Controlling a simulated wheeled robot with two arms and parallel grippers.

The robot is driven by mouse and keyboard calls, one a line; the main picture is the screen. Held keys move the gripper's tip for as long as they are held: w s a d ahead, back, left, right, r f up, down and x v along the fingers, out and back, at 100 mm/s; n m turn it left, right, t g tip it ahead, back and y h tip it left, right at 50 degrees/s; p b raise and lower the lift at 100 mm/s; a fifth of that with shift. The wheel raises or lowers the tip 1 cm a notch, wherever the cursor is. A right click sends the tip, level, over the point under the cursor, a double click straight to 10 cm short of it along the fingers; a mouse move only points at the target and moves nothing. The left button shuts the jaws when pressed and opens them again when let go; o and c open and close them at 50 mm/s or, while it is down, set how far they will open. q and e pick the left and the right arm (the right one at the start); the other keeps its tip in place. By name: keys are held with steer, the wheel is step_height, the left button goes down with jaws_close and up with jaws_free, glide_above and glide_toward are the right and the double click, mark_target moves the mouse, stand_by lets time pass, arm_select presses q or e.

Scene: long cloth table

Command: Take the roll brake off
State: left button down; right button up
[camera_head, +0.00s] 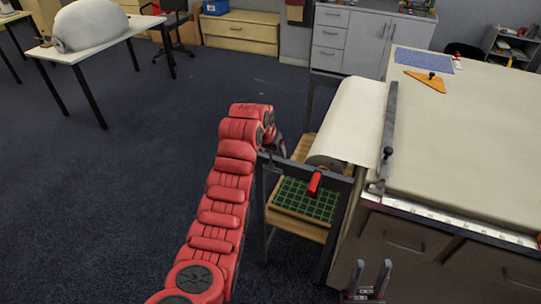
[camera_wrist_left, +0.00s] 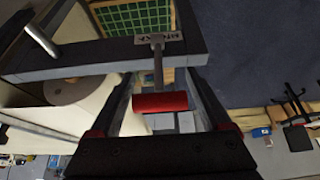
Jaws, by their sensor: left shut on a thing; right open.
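A paper roll (camera_head: 325,161) hangs in a dark frame at the table's end, and its end also shows in the left wrist view (camera_wrist_left: 68,88). In the left wrist view, a red handle (camera_wrist_left: 160,102) on a thin metal stem meets a small labelled plate (camera_wrist_left: 158,40) on the frame bar. My left gripper (camera_head: 277,148) is shut on this handle, at the bar's left end; the arm partly hides it in the head view. Another red grip (camera_head: 314,183) sticks out in front of the roll. My right gripper (camera_head: 370,283) is open and empty at the bottom.
Paper runs from the roll onto the long table (camera_head: 470,150), beside a metal straightedge (camera_head: 388,135). A green cutting mat (camera_head: 305,200) lies on a wooden shelf under the roll. An orange set square (camera_head: 428,81) lies farther back.

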arm_select(q)
steer(key=shift+w+d+b, duration=0.15)
steer(key=shift+w+b, duration=0.15)
stand_by(0.5)
steer(key=shift+c, duration=0.8)
jaws_free()
steer(key=shift+o, duration=0.8)
steer(key=shift+w+f, duration=0.1)
steer(key=shift+f, duration=0.05)
